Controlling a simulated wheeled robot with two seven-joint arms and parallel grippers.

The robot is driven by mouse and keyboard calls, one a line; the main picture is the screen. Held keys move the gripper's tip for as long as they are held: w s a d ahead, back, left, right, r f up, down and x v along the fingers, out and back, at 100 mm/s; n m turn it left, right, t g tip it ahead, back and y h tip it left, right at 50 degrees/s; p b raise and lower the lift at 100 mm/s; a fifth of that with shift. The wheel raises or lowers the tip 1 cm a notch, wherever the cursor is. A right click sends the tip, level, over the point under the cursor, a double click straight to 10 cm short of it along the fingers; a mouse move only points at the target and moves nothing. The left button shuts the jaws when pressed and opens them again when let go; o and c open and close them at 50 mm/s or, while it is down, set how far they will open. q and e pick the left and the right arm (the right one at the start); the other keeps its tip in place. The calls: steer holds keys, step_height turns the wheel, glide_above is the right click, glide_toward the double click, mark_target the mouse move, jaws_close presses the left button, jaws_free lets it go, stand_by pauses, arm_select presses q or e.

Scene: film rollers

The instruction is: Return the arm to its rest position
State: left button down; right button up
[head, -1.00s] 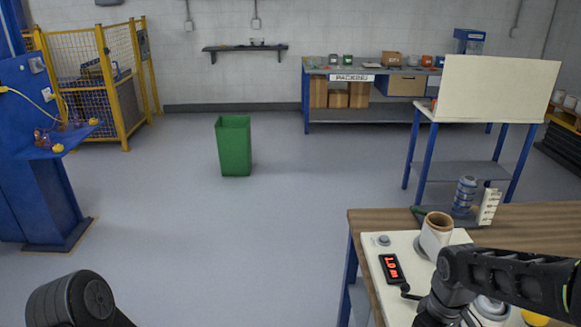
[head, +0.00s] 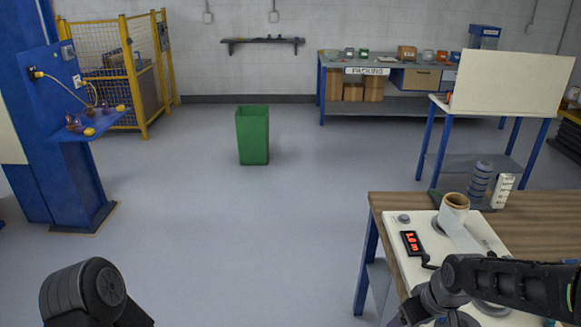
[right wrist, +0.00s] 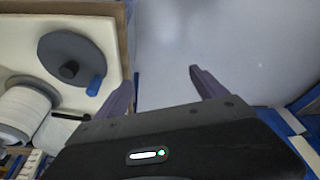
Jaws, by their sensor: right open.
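My right arm reaches in from the right in the head view, over the wooden bench (head: 545,215); its fingertips are hidden there. In the right wrist view my right gripper (right wrist: 163,88) is open, with two dark purple fingers spread and nothing between them. Only a dark, rounded link of my left arm shows at the bottom left of the head view; the left gripper is out of view. A white machine plate (head: 408,265) lies on the bench, with a red digital display (head: 411,242) and a brown-cored roll (head: 455,213).
In the wrist view, a grey disc (right wrist: 72,60) with a blue handle (right wrist: 95,85) and a white roll (right wrist: 24,108) are left of the fingers. A green bin (head: 253,136) stands on open grey floor. A blue column (head: 50,150) is at left.

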steer(key=s+a+f+m+y, duration=0.1)
steer(key=s+a+f+m, duration=0.1)
steer(key=a+f, duration=0.5)
steer(key=s+a+f+m+y, duration=0.1)
steer(key=s+a+f+m, duration=0.15)
steer(key=a+f, duration=0.5)
steer(key=s+a+f+g, duration=0.1)
steer(key=s+a+f, duration=0.1)
steer(key=s+f, duration=0.3)
steer(key=s+a+f+g, duration=0.1)
steer(key=s+a+f, duration=0.2)
steer(key=s+f, duration=0.3)
steer(key=s, duration=0.4)
steer(key=shift+f+m+g+y, duration=0.25)
steer(key=shift+m+g+y, duration=0.1)
steer(key=shift+g+y, duration=0.05)
